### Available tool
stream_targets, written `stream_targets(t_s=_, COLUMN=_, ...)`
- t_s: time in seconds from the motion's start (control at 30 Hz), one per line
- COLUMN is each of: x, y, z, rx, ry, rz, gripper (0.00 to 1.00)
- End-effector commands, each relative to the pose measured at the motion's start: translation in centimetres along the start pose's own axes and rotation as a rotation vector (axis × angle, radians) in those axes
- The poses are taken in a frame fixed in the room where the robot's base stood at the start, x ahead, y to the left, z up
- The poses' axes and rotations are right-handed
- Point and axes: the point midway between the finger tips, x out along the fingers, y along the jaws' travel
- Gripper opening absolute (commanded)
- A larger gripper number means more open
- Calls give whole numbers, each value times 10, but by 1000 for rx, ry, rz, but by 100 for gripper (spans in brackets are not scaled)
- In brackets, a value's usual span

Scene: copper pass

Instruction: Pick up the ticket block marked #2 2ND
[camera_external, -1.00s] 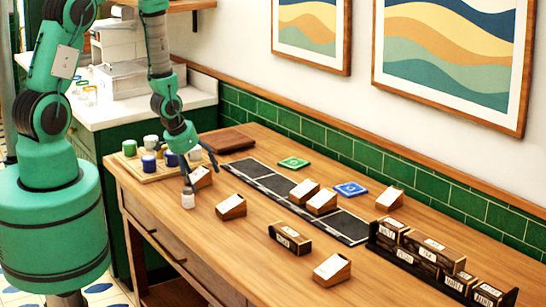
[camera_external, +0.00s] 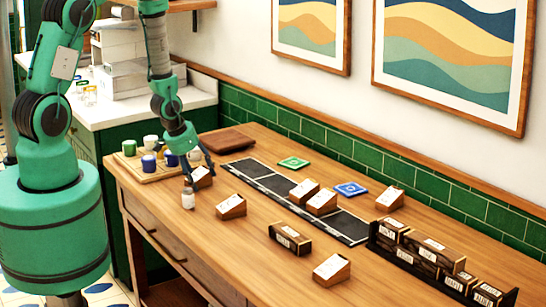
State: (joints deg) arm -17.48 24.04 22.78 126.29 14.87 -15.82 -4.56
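My gripper (camera_external: 200,172) points down at the table's left part, with its fingers at both sides of a wedge-shaped ticket block (camera_external: 202,180). The fingers look closed against this block, which seems to rest on the table. It has wooden sides and a white top face; its marking is too small to read. Similar ticket blocks stand at the centre left (camera_external: 231,206), front (camera_external: 332,268) and back right (camera_external: 390,198). Two more, one (camera_external: 304,191) beside another (camera_external: 322,201), stand on the black strip (camera_external: 346,226). I cannot tell which is marked #2 2ND.
A small white-capped jar (camera_external: 188,198) stands just in front of my gripper. A tray with several cups (camera_external: 150,163) is to its left. A dark labelled box (camera_external: 290,238), a black rack of boxes (camera_external: 420,262), and green (camera_external: 293,162) and blue (camera_external: 350,189) tiles lie to the right.

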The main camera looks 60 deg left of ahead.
Motion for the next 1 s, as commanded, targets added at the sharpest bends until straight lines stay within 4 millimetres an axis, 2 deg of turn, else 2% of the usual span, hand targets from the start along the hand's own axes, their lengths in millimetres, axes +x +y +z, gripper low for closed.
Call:
stream_targets(t_s=0.03, x=0, y=0, z=0, rx=0, ry=-1, rz=0, gripper=38)
stream_targets(t_s=0.13, x=0, y=0, z=1, rx=0, ry=-1, rz=0, gripper=19)
stream_targets(t_s=0.17, x=0, y=0, z=1, rx=0, ry=-1, rz=0, gripper=16)
stream_targets(t_s=0.67, x=-6, y=0, z=-2, rx=0, ry=-1, rz=0, gripper=16)
stream_targets(t_s=0.87, x=-21, y=0, z=-9, rx=0, ry=2, rz=0, gripper=16)
stream_targets(t_s=1.0, x=-40, y=0, z=-15, rx=1, ry=2, rz=0, gripper=16)
